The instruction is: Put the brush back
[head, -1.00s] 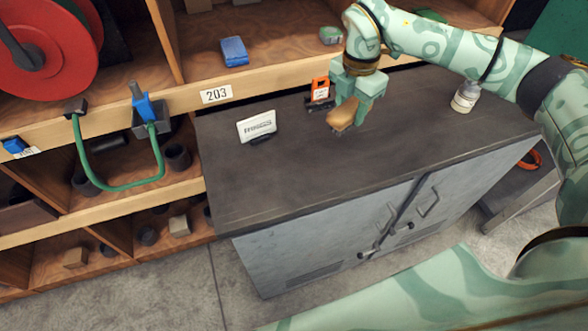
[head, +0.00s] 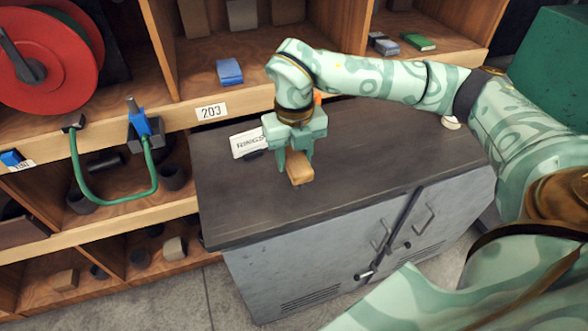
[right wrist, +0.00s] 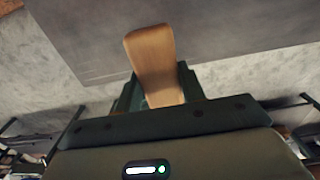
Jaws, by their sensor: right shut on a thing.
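My right gripper (head: 295,166) is shut on the brush and holds it over the dark top of the grey cabinet (head: 380,140). The brush's tan wooden part (head: 298,170) shows between and in front of the fingers. In the right wrist view the wooden part (right wrist: 152,58) sticks out from the jaws. Whether the brush touches the top is hard to tell. My left gripper is not in view.
A white lettered card (head: 247,143) stands on the cabinet top, left of my right gripper. A white-capped bottle (head: 450,123) is partly hidden behind my right arm. Shelves with a blue block (head: 229,72) stand behind. The cabinet top's front is clear.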

